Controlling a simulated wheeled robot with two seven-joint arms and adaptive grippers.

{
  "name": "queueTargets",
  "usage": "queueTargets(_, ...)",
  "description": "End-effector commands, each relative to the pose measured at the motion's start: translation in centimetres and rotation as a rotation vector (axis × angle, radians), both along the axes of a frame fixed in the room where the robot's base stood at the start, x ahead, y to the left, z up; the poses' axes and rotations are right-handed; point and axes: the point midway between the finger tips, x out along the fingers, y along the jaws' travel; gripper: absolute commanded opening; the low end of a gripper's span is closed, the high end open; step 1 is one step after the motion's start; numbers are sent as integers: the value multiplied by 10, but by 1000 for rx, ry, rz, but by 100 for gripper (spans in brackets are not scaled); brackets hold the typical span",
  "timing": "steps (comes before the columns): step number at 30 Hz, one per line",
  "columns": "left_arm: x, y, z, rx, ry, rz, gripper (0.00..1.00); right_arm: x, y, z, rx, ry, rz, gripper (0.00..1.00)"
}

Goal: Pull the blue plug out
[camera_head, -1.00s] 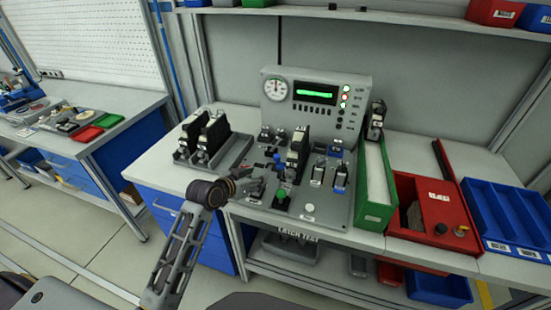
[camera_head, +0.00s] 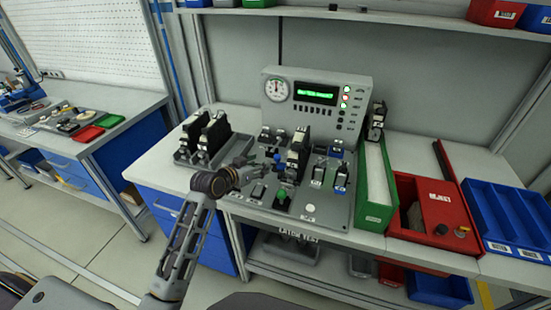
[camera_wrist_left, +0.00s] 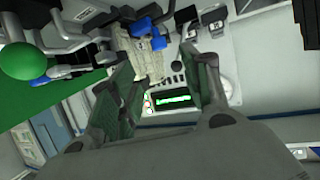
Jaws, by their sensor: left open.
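The grey test fixture (camera_head: 328,217) stands on the bench with a gauge and display panel behind it. A small blue part, apparently the blue plug (camera_head: 277,156), shows left of the upright black-and-grey unit (camera_head: 297,150) on the fixture. In the left wrist view two blue pieces (camera_wrist_left: 148,32) show beyond the fingertips, beside a pale block; I cannot tell which is the plug. My left gripper (camera_head: 247,170) is over the fixture's left part. In the wrist view its fingers (camera_wrist_left: 158,80) are apart with nothing held between them. My right gripper is not in view.
A green knob (camera_head: 281,195) and several levers stand on the fixture near the gripper. A rack of black units (camera_head: 182,155) is to the left. A green bin (camera_head: 371,215), a red box (camera_head: 434,235) and a blue tray (camera_head: 507,252) are to the right.

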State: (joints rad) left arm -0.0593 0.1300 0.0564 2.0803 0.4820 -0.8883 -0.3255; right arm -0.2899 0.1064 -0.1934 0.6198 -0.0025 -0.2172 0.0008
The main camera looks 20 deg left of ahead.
Motion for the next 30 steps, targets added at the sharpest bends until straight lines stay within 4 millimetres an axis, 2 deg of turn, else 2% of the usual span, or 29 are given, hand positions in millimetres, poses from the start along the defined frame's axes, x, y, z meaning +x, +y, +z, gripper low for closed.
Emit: queueTargets(30,82,-25,-34,-1,-1,0,47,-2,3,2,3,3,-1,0)
